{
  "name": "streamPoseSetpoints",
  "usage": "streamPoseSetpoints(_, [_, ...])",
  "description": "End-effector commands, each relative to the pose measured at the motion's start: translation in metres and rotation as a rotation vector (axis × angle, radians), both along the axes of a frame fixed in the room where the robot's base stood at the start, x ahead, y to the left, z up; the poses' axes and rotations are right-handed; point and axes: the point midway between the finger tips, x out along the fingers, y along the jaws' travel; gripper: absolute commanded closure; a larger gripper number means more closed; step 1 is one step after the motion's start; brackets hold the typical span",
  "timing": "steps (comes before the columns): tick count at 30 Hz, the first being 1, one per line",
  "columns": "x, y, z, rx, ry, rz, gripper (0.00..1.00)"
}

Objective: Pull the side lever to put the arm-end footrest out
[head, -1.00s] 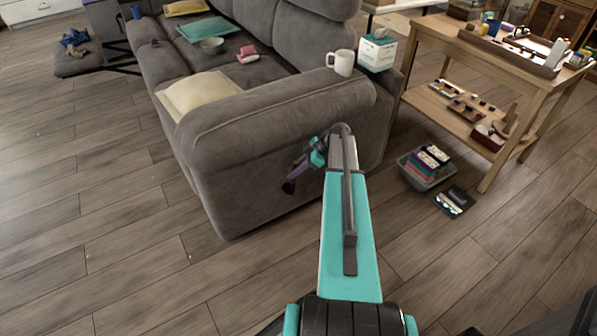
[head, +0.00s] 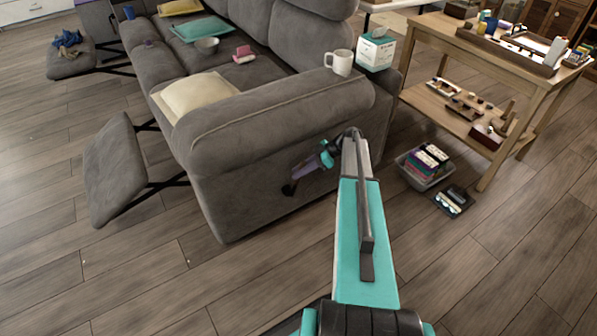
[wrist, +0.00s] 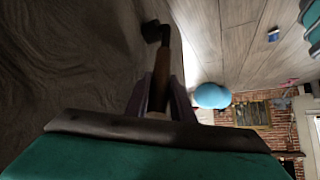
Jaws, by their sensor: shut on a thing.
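The side lever is on the outer face of the grey sofa's near arm (head: 262,145). Its dark pivot end (head: 289,189) shows low on that face, and in the wrist view its brown handle (wrist: 162,62) runs between my fingers. My gripper (head: 304,169) is shut on the lever, and its fingers partly hide it in the head view. The arm-end footrest (head: 116,170) is a grey padded panel. It stands out in front of the near seat, tilted, on dark metal links.
A far footrest (head: 70,65) is also out, with a blue cloth on it. A white mug (head: 340,62) and a tissue box (head: 376,52) stand on the sofa. A grey bin (head: 424,168) and a wooden side table (head: 470,128) are at right. The front floor is clear.

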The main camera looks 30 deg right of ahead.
Motion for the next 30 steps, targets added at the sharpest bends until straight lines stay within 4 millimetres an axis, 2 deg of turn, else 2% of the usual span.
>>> streamPoseSetpoints(4, [-0.0041,-0.0007,-0.0031,-0.009,0.007,0.006,1.00])
streamPoseSetpoints(5, [-0.0040,-0.0002,-0.0032,-0.009,0.008,0.007,0.74])
streamPoseSetpoints(6, [-0.0036,0.0005,-0.0031,-0.009,0.008,0.008,0.72])
streamPoseSetpoints(23, [0.0027,0.0063,-0.0003,-0.004,0.002,0.009,0.72])
streamPoseSetpoints(30, [0.0016,0.0013,0.0048,-0.005,0.000,0.007,0.72])
